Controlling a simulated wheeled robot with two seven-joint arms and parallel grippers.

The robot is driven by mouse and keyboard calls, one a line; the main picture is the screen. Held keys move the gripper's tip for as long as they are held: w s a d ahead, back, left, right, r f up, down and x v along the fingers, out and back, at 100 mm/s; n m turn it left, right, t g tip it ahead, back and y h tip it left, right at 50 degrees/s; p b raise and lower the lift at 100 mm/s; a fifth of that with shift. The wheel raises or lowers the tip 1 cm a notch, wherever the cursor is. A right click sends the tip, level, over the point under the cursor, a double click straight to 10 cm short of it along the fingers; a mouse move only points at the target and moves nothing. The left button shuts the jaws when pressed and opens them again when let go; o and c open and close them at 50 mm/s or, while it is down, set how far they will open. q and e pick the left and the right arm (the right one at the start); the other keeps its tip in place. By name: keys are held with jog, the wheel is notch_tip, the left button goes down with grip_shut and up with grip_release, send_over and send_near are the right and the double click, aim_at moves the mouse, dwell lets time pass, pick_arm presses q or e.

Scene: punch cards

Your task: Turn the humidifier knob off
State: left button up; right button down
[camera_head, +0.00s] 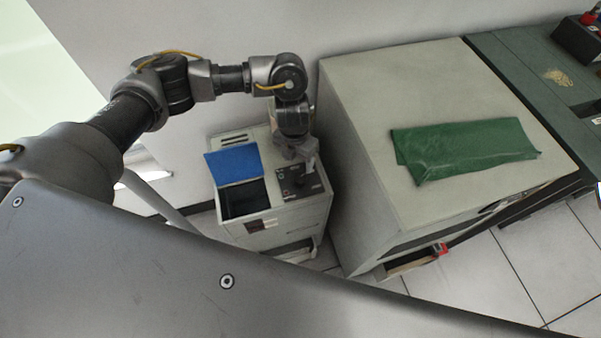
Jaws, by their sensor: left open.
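The humidifier (282,215) is a small pale grey box on the floor, left of a larger cabinet. Its top has a blue lid (233,165) tilted up beside a dark opening (244,198), and a dark control panel (298,184) on the right. My left arm comes in from the left, and my left gripper (305,168) points down over the control panel, open. The knob is hard to make out; the gripper partly covers the panel. I cannot tell whether the fingers touch the knob. My right gripper is not in view.
A large pale cabinet (352,95) stands close on the right of the humidifier, with a green cloth (465,150) on top. A dark green machine (530,70) is farther right. A wall is close behind. Tiled floor (500,270) is open at the lower right.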

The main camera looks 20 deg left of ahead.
aim_at(299, 178)
pick_arm(q)
notch_tip(299, 178, down, 7)
jog(key=shift+d+r+b, duration=0.1)
jog(key=shift+d+b, duration=0.05)
jog(key=shift+b, duration=0.55)
jog(key=shift+f, duration=1.1)
jog(key=shift+c, duration=0.2)
jog(key=c, duration=0.9)
jog(key=shift+c, duration=0.2)
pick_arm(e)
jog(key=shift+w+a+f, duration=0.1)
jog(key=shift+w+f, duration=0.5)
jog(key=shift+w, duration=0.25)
